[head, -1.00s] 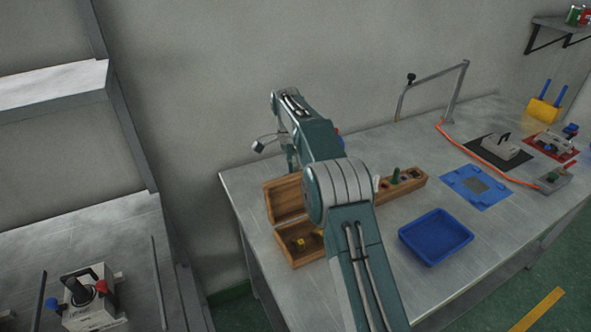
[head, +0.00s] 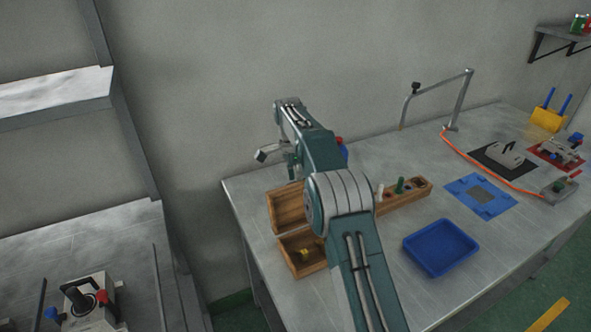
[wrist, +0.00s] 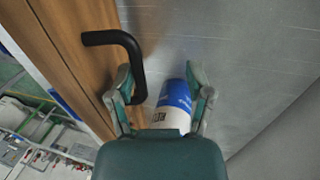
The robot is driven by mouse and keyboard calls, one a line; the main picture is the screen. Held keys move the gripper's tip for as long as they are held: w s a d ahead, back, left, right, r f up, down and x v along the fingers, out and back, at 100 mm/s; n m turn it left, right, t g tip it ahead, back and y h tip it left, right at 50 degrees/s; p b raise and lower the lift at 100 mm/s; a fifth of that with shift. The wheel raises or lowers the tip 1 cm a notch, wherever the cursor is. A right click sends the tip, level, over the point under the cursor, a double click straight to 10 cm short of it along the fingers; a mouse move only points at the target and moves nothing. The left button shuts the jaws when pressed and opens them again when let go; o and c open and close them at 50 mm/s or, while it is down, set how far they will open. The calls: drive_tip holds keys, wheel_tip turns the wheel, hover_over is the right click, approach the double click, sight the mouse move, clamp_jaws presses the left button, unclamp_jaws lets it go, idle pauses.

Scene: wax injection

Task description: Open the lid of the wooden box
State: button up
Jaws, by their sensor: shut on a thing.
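The wooden box (head: 306,271) stands near the left end of the metal table in the head view. Its lid (head: 288,208) is raised at the back, and the inside shows, with a small yellow item (head: 305,254) in it. In the wrist view the lid's wooden face (wrist: 75,45) runs along the left, with a black bent handle (wrist: 108,38) on it. My gripper (wrist: 165,92) is around the handle, whose end passes beside the left finger. A blue and white can (wrist: 175,100) shows beyond the fingers.
A wooden block with coloured pegs (head: 412,190) is right of the box. A blue tray (head: 440,247) and a blue mat (head: 480,195) lie further right. A metal stand (head: 458,98) with an orange hose is behind. A grey shelf unit is at the left; the wall is behind.

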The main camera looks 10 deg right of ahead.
drive_tip(key=s+v, duration=0.2)
drive_tip(key=v, duration=0.7)
drive_tip(key=shift+w+d+r, duration=0.15)
drive_tip(key=shift+d+r, duration=0.1)
drive_tip(key=shift+r, duration=0.05)
